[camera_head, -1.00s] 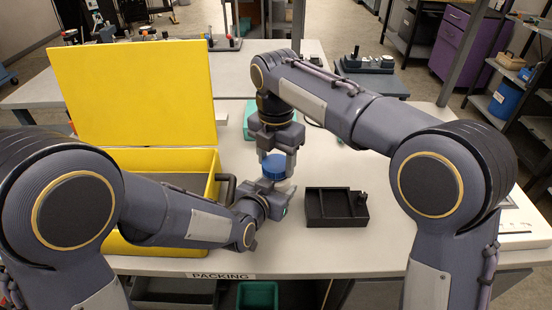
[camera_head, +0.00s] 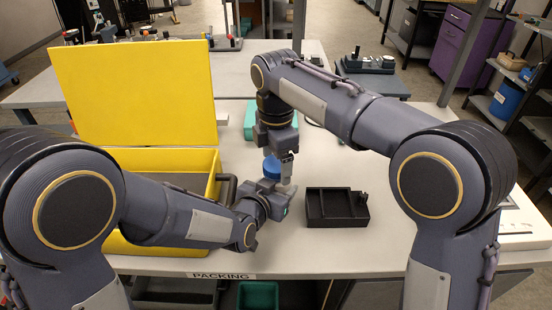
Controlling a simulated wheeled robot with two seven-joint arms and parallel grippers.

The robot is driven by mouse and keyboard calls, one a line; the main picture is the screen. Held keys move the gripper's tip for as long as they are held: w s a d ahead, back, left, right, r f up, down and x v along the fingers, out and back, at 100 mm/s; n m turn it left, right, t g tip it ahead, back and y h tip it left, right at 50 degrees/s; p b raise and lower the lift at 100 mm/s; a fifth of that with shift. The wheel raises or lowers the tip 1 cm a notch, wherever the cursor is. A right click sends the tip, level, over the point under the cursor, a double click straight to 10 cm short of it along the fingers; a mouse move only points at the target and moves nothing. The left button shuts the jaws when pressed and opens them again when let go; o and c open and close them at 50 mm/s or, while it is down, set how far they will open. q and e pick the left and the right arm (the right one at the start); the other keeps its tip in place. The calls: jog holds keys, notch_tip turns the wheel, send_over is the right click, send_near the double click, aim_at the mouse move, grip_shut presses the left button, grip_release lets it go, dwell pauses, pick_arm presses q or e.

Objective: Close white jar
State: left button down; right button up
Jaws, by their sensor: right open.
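The white jar shows only as a pale sliver under its blue lid (camera_head: 272,167), between my two grippers over the table. The lid sits on top of the jar; whether it is tight I cannot tell. My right gripper (camera_head: 281,172) points down from above, open, with its fingers around the lid; one finger covers part of it. My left gripper (camera_head: 279,197) reaches in from the left at the height of the jar body. Its fingers are mostly hidden, so I cannot tell whether they grip the jar.
A yellow case (camera_head: 135,85) with its lid up stands on the left of the white table (camera_head: 330,248). A black divided tray (camera_head: 337,222) lies just right of the grippers. A teal item (camera_head: 249,120) is behind. The table's front middle is clear.

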jog(key=shift+r, duration=0.1)
jog(key=shift+r, duration=2.2)
jog(key=shift+c, duration=0.5)
jog(key=n, duration=0.2)
jog(key=r+n, duration=0.1)
jog(key=n, duration=0.1)
jog(key=shift+r, duration=0.3)
jog(key=r+n, duration=0.1)
jog(key=n, duration=0.1)
jog(key=r+n, duration=0.1)
jog(key=n, duration=0.1)
jog(key=shift+d+n, duration=0.1)
jog(key=shift+n, duration=0.2)
jog(key=shift+f, duration=0.1)
